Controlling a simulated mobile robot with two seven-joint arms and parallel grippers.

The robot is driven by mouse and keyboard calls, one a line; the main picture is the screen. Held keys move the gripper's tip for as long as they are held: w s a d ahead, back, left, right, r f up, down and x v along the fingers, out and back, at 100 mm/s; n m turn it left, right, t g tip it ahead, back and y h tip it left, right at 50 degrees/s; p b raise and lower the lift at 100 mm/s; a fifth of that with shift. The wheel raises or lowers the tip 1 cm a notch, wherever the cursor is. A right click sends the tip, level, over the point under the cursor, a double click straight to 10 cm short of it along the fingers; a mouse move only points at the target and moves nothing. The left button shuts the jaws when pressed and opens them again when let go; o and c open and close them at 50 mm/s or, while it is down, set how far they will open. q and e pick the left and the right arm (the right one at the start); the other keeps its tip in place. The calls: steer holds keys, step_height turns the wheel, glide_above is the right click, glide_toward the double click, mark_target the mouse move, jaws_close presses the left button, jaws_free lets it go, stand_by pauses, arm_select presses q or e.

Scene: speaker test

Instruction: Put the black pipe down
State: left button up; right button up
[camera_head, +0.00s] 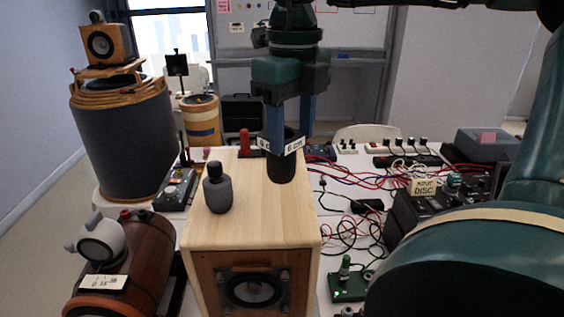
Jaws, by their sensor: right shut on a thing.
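The black pipe (281,170) is a short dark upright cylinder with a white "6 cm" label (294,146) near its upper part. My right gripper (289,136) reaches down from the top middle and is shut on the pipe, with its blue fingers around the pipe's upper part. The pipe is over the rear right part of the top of a light wooden speaker box (250,222). I cannot tell whether its base touches the wood. My left gripper is not in view.
A dark grey bottle-shaped piece (218,192) stands on the box, left of the pipe. A red piece (245,142) is behind. A brown wooden cylinder speaker (125,265) is at left. Cables (345,230) and electronics crowd the right. The box top's front is clear.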

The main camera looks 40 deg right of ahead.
mark_target(292, 150)
steer(key=shift+f, duration=2.6)
steer(key=shift+f, duration=0.1)
steer(key=o, duration=1)
step_height(292, 150, up, 12)
steer(key=shift+r, duration=0.15)
